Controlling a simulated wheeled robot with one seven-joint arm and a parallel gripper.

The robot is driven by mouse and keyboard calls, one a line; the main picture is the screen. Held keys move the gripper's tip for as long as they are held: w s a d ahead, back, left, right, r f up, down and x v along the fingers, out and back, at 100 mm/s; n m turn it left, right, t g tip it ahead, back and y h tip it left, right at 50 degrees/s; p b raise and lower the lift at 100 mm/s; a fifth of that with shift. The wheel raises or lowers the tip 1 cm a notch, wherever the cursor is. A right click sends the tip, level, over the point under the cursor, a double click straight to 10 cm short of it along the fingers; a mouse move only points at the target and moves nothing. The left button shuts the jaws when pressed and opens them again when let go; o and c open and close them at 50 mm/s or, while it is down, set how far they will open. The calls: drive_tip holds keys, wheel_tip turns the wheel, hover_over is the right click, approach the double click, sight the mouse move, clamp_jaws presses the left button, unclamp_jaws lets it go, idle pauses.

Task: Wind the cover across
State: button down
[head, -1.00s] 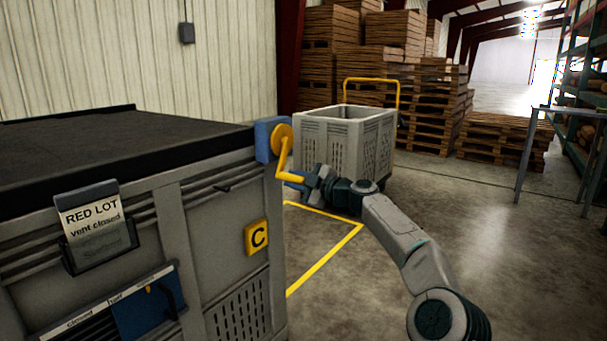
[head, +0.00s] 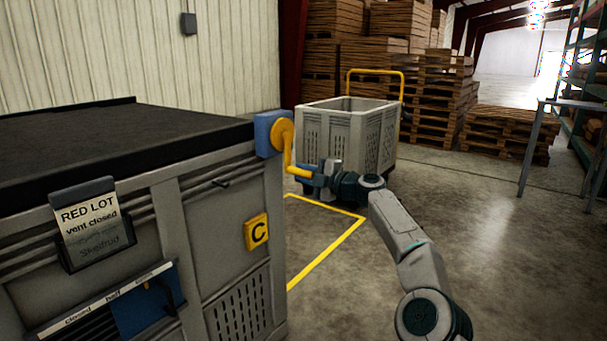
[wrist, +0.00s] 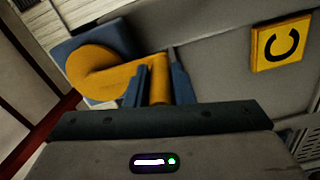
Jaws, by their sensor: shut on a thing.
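A grey box marked with a yellow C plate (head: 257,232) stands at the left in the head view. A dark cover (head: 110,140) lies across the part of its top that shows. A yellow crank (head: 285,135) sits on a blue housing (head: 264,134) at the box's top right corner. The crank arm points down, with its handle at the bottom. My gripper (head: 312,175) is shut on the crank handle. In the wrist view, the blue fingers (wrist: 158,88) stand on both sides of the yellow handle, and the C plate (wrist: 281,43) shows at the right.
A card reading "RED LOT vent closed" (head: 90,222) hangs on the box front, above a blue vent slide (head: 145,303). A grey crate trolley (head: 345,135) stands behind my gripper. Stacked pallets (head: 420,90) stand farther back.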

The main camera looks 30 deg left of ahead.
drive_tip(key=shift+s+a+r, duration=0.15)
drive_tip(key=c, duration=1.5)
unclamp_jaws()
drive_tip(key=shift+o, duration=1.2)
drive_tip(key=shift+s+a, duration=0.1)
drive_tip(key=shift+w+d, duration=0.2)
drive_tip(key=shift+d+f+b, duration=0.3)
drive_tip(key=shift+d+b, duration=0.4)
drive_tip(key=shift+b, duration=0.3)
drive_tip(key=s+d+b, duration=0.2)
drive_tip(key=d+b, duration=0.1)
drive_tip(key=d, duration=0.9)
drive_tip(key=shift+s+r+b, duration=0.2)
drive_tip(key=shift+b, duration=0.15)
drive_tip(key=shift+r, duration=0.1)
